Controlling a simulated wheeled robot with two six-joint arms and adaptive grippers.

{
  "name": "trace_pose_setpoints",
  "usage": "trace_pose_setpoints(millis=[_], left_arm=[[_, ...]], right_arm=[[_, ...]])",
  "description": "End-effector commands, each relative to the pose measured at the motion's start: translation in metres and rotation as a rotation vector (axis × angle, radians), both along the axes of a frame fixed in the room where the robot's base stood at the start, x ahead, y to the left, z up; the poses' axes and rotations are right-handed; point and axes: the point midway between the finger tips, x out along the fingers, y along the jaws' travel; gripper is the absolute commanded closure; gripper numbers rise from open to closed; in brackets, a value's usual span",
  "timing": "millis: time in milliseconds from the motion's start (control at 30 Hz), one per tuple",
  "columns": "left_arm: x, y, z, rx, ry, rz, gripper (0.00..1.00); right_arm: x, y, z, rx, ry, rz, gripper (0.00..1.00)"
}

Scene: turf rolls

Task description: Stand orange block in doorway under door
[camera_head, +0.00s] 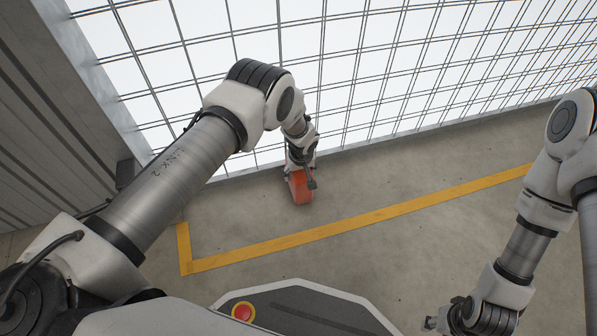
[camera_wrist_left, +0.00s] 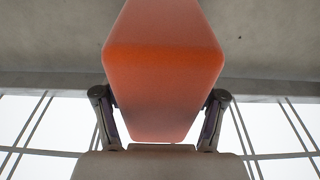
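The orange block (camera_head: 302,190) is at the centre of the head view, close to the foot of the wire-grid wall or door (camera_head: 360,80). My left gripper (camera_head: 301,168) is at the block. In the left wrist view the block (camera_wrist_left: 163,75) fills the middle, with one finger of the left gripper (camera_wrist_left: 160,108) against each side. I cannot tell whether the block touches the floor. My right gripper (camera_head: 437,322) is at the bottom right, far from the block; its finger opening is not clear. No raised door edge or open gap shows clearly.
A yellow line (camera_head: 330,229) on the concrete floor (camera_head: 400,260) runs with a corner at left. A ribbed grey panel (camera_head: 50,120) and post stand at far left. The floor right of the block is clear.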

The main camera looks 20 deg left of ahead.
Motion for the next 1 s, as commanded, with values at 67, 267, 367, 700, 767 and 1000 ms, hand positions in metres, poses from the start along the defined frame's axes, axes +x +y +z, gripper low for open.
trace_pose_setpoints(millis=[67, 267, 367, 700, 767, 1000], left_arm=[[0.0, 0.0, 0.0, 0.0, 0.0, 0.0, 0.13], [0.0, 0.0, 0.001, 0.0, 0.0, 0.0, 0.13], [0.0, 0.0, 0.003, 0.0, 0.0, 0.0, 0.13], [-0.008, -0.005, 0.077, 0.001, -0.001, -0.001, 0.13], [-0.01, -0.007, 0.092, 0.001, -0.001, -0.001, 0.13], [-0.015, -0.01, 0.123, 0.0, 0.0, -0.001, 0.13]], right_arm=[[0.0, 0.0, 0.001, 0.0, 0.0, 0.0, 0.6], [0.0, 0.0, 0.001, 0.0, 0.0, 0.0, 0.6], [0.0, 0.0, 0.003, 0.0, 0.0, 0.001, 0.6], [-0.002, 0.001, 0.045, 0.001, 0.005, 0.008, 0.6], [-0.002, 0.001, 0.051, 0.001, 0.005, 0.008, 0.6], [-0.002, 0.001, 0.063, 0.001, 0.006, 0.009, 0.6]])
